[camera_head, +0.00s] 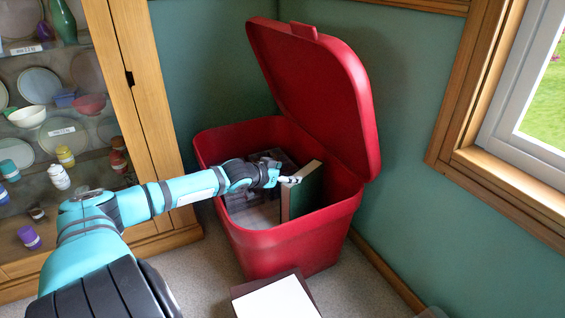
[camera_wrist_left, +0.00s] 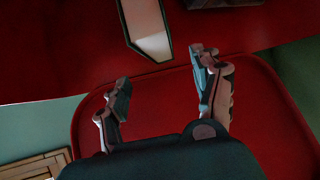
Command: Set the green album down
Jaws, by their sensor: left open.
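The green album (camera_head: 306,192) stands upright inside the open red bin (camera_head: 285,243), towards its right side, with its pale page edge showing. My left gripper (camera_head: 291,180) reaches into the bin from the left and sits close beside the album's upper part. In the left wrist view the fingers (camera_wrist_left: 160,75) are spread apart with nothing between them. The album (camera_wrist_left: 148,30) shows beyond the fingertips there, apart from them. The album's base is partly hidden, so I cannot tell what it rests on. My right gripper is not in view.
The bin's red lid (camera_head: 325,95) stands raised at the back. Dark items (camera_head: 268,158) lie in the bin behind my gripper. A brown-edged book with a white face (camera_head: 275,302) is on the floor in front. A display cabinet (camera_head: 150,110) stands left; a window (camera_head: 520,120) is right.

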